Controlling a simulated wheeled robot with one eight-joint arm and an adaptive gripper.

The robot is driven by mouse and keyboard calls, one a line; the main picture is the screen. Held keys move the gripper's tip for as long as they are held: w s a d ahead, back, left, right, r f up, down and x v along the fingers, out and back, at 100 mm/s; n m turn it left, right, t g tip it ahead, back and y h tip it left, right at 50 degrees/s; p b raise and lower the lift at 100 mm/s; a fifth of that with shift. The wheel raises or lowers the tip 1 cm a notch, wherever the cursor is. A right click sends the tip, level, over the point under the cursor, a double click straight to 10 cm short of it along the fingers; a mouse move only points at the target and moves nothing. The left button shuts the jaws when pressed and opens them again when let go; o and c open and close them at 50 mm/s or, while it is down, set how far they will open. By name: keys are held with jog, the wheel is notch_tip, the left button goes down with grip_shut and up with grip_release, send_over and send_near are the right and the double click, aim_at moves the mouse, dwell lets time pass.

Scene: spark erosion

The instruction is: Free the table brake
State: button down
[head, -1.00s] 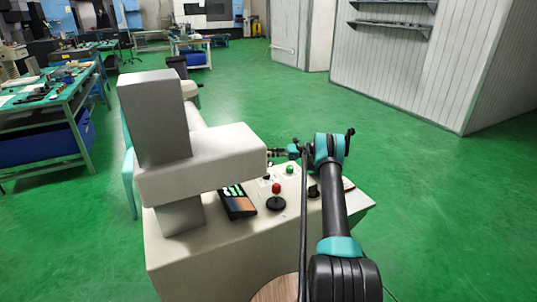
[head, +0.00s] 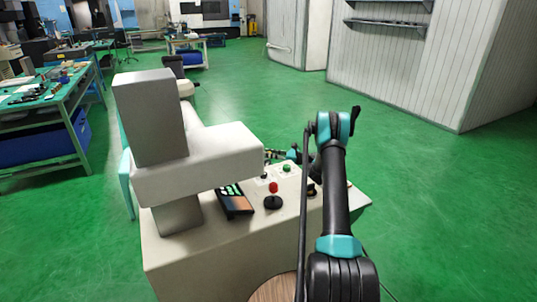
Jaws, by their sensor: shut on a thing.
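A pale grey machine (head: 190,258) stands in front of me, with a blocky column and an overhanging head (head: 200,163). My gripper (head: 274,154) is small in the picture, at the far side of the machine top, just right of the head. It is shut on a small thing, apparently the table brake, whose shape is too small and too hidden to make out. A red-topped knob on a black base (head: 273,189), a green button (head: 287,168) and a black knob (head: 311,190) are on the machine top, nearer to me than the gripper.
The overhanging head is close to my gripper's left. A workbench (head: 85,105) stands at the left, a pale panelled wall (head: 400,70) at the back right. Green floor is free at the right.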

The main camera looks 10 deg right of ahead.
jog(key=shift+d, duration=0.1)
jog(key=c, duration=1.3)
grip_release()
jog(key=shift+c, duration=0.2)
notch_tip(320, 180, up, 10)
